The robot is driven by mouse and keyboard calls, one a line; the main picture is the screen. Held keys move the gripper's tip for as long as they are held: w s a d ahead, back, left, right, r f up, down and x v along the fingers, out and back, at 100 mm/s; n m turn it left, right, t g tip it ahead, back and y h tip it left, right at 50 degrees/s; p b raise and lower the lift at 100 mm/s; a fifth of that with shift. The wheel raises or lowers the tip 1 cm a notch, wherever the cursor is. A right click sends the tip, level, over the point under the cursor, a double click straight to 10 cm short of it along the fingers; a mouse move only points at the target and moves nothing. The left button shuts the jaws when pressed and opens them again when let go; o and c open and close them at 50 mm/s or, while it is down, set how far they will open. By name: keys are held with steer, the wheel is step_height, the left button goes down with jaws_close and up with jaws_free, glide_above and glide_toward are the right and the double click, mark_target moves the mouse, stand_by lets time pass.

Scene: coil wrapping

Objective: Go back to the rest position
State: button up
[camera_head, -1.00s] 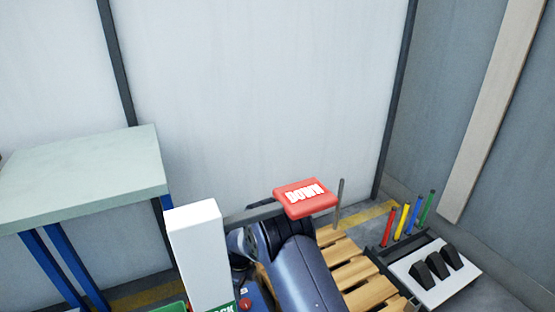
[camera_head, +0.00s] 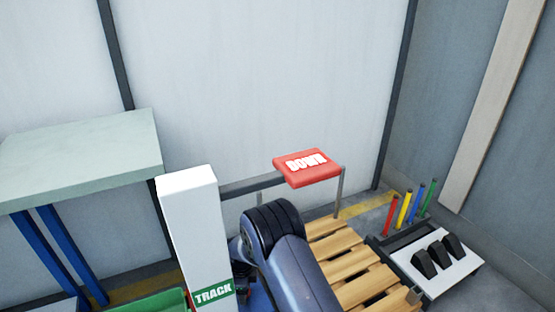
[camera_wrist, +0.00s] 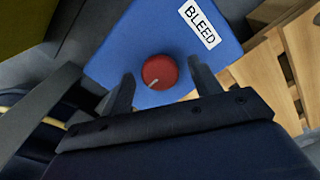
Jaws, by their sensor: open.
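My gripper (camera_wrist: 164,88) is open and empty in the wrist view, its two dark fingers apart. Past the fingertips is a red round knob (camera_wrist: 159,71) with a pale pointer mark. It sits on a blue panel (camera_wrist: 135,38) that bears a white BLEED label (camera_wrist: 200,22). The knob appears between the fingers in the picture; the exact gap to it is hard to tell. In the head view my arm reaches down in the lower middle, and my gripper is hidden there.
A red DOWN plate (camera_head: 307,167) stands above a wooden pallet (camera_head: 352,268). A white TRACK post (camera_head: 190,210) is left of my arm. A pale green table (camera_head: 80,160) stands at left. Coloured rods (camera_head: 404,208) and a white board with black blocks (camera_head: 452,268) are at right.

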steer(key=n, duration=0.5)
steer(key=n+p, duration=0.1)
steer(key=n, duration=0.4)
steer(key=n+p, duration=0.1)
steer(key=n, duration=0.4)
steer(key=shift+n+p, duration=0.9)
steer(key=shift+n, duration=1.5)
